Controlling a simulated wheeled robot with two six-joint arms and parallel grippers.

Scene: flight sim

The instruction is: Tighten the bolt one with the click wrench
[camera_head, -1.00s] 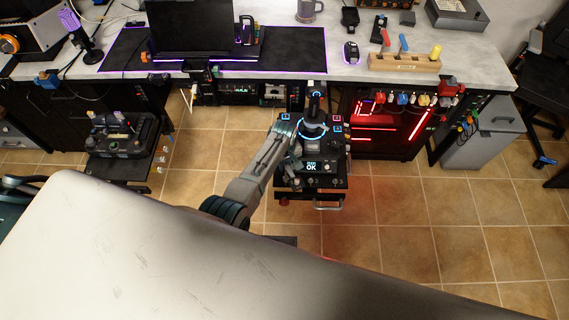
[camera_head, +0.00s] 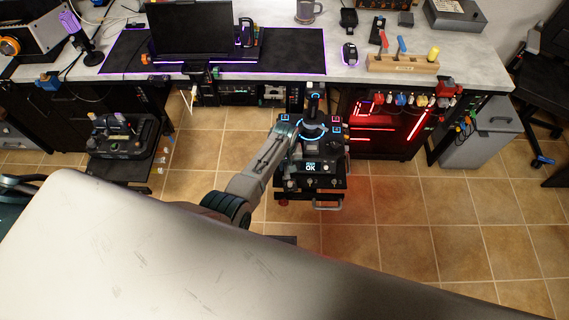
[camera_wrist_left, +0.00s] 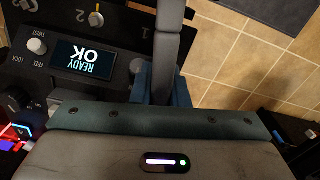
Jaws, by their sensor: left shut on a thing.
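My left gripper (camera_wrist_left: 162,85) is shut on a long grey bar (camera_wrist_left: 168,40), which runs up between its blue fingers in the left wrist view; it looks like the wrench handle. In the head view my left gripper (camera_head: 291,168) is at the left front of a black control box (camera_head: 325,183). The box's display (camera_wrist_left: 87,60) reads "READY OK". Bolt one cannot be made out; the bar and gripper cover part of the panel near number 1.
A joystick (camera_head: 314,100) with a blue glowing ring stands on the box. Behind is a desk (camera_head: 350,70) with a monitor (camera_head: 190,30) and a wooden tool block (camera_head: 404,63). A case glows red (camera_head: 390,125) to the right. Tiled floor (camera_head: 440,220) is clear at right.

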